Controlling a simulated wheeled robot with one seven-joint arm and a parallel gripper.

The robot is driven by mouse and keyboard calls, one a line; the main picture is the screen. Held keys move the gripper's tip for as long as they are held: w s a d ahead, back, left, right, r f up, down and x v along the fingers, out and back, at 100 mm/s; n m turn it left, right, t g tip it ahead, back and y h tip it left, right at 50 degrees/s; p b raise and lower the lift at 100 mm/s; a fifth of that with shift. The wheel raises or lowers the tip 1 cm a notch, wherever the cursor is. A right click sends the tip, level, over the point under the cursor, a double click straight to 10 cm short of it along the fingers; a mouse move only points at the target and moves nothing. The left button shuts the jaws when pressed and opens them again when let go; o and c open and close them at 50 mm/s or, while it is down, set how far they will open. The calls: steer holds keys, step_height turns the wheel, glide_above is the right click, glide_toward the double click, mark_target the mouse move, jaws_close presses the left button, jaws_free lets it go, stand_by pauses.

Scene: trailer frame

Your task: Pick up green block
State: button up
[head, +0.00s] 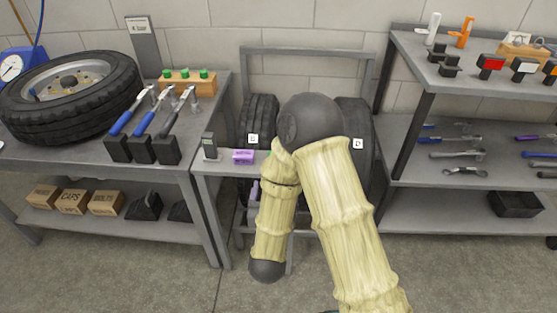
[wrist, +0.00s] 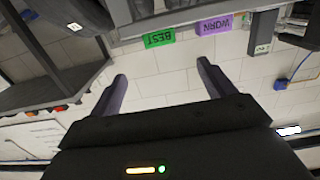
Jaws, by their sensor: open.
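The green block (wrist: 159,38), marked BEST, sits on a grey shelf edge in the upper middle of the wrist view, which is upside down. My gripper (wrist: 162,70) is open and empty, its two fingers spread toward the block but apart from it. In the head view my arm hides nearly all of the green block and most of the gripper. A purple block (wrist: 214,25), marked WORN, stands beside the green one; it also shows on the small middle bench in the head view (head: 243,156).
A small grey device (head: 209,147) stands left of the purple block. Tires (head: 258,120) stand on a rack behind the bench. A workbench with a tire (head: 70,95) and blue-handled tools is at left; a tool shelf (head: 400,150) is at right.

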steer(key=w, duration=1.1)
steer(key=shift+d+f+b, duration=0.2)
steer(key=shift+f+b, duration=0.05)
steer(key=shift+b, duration=0.15)
steer(key=w+b, duration=0.1)
steer(key=w, duration=0.4)
steer(key=shift+w+f, duration=0.1)
steer(key=c, duration=1.1)
